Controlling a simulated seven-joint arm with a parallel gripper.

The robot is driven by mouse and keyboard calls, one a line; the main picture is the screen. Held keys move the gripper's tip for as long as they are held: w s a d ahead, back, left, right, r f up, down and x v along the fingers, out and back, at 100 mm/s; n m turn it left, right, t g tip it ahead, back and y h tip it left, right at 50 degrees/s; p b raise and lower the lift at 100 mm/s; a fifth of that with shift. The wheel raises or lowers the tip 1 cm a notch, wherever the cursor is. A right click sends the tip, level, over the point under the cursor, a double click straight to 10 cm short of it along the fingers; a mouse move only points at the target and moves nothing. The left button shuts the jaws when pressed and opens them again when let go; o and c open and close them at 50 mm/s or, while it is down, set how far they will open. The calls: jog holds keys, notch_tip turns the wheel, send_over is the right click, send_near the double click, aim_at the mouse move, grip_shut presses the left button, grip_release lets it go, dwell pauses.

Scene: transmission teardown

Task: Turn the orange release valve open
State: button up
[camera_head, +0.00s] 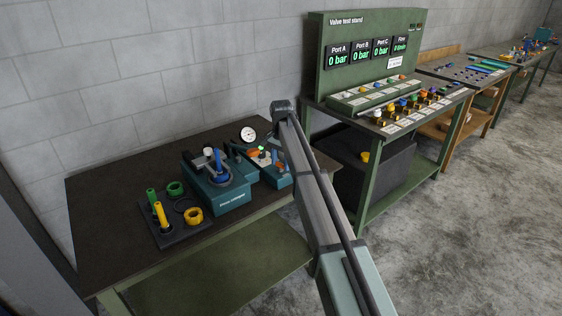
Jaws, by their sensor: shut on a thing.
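A small teal unit (276,179) stands on the dark workbench, partly behind my arm. A small orange part (281,166) shows on it at the edge of my arm; it looks like the release valve, but it is too small to tell how it is turned. My arm rises from the bottom right to a joint above the right part of the bench. My gripper is not visible; the arm hides what lies beyond it, so its contact with the orange part cannot be seen.
A teal press box (219,197) with a blue cylinder (218,161) stands left of the unit. A dark tray (184,230) holds green and yellow parts. A round white gauge (248,134) is behind. The valve test stand (360,60) is to the right, its displays reading 0.

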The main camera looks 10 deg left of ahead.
jog(key=n, duration=0.7)
jog(key=shift+w, duration=0.15)
jog(key=n, duration=0.4)
jog(key=shift+w+n, duration=0.1)
jog(key=shift+n, duration=2)
jog(key=o, duration=1)
jog(key=shift+o, duration=0.2)
notch_tip(320, 180, up, 14)
jog(key=shift+f, duration=0.2)
